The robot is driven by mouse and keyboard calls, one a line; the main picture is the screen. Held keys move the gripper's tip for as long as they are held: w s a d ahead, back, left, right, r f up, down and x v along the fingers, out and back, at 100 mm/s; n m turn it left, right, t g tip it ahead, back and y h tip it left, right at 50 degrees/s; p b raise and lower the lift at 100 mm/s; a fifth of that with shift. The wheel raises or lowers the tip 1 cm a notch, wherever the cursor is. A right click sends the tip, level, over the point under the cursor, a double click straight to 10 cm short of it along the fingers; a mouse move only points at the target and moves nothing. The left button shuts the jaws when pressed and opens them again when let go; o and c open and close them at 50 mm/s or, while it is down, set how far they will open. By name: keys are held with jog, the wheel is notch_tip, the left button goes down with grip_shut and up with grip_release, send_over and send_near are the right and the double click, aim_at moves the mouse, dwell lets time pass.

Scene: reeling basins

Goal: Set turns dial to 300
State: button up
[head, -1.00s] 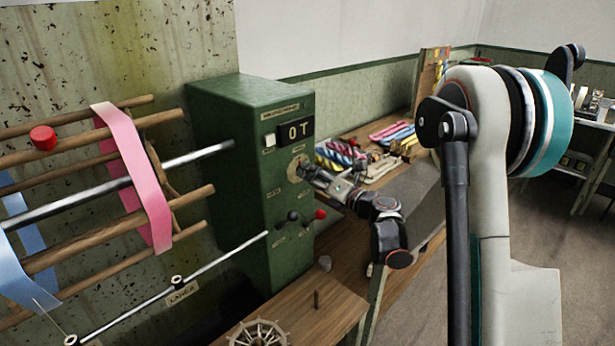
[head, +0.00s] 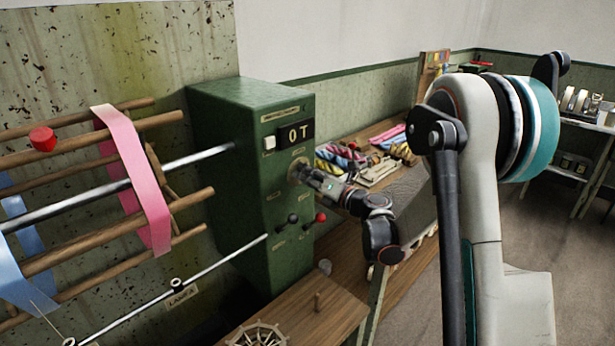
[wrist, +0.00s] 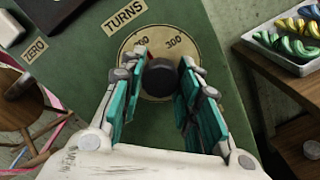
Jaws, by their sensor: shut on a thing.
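The turns dial is a round pale plate (wrist: 153,37) with a dark central knob (wrist: 161,74), on the green machine's front under a TURNS label (wrist: 124,17). The figure 300 shows at the plate's upper right, and another number at upper left is partly hidden by a finger. My gripper (wrist: 160,80) is shut on the knob, one teal-padded finger on each side. In the head view my gripper (head: 306,174) covers part of the dial plate (head: 295,167). The machine's display (head: 297,133) reads 0 T.
A pale button (head: 269,143) sits left of the display. A black-knobbed lever (head: 293,218) and a red-knobbed lever (head: 320,217) stick out below the dial. A tray of coloured skeins (wrist: 285,55) lies to the right. The wooden reel (head: 120,185) is at left.

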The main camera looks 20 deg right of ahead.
jog(key=shift+m, duration=0.3)
jog(key=m+b, duration=0.1)
jog(key=m, duration=0.9)
jog(key=shift+d+m, duration=0.1)
jog(key=shift+m, duration=0.3)
dwell(0.4)
jog(key=o, duration=1.1)
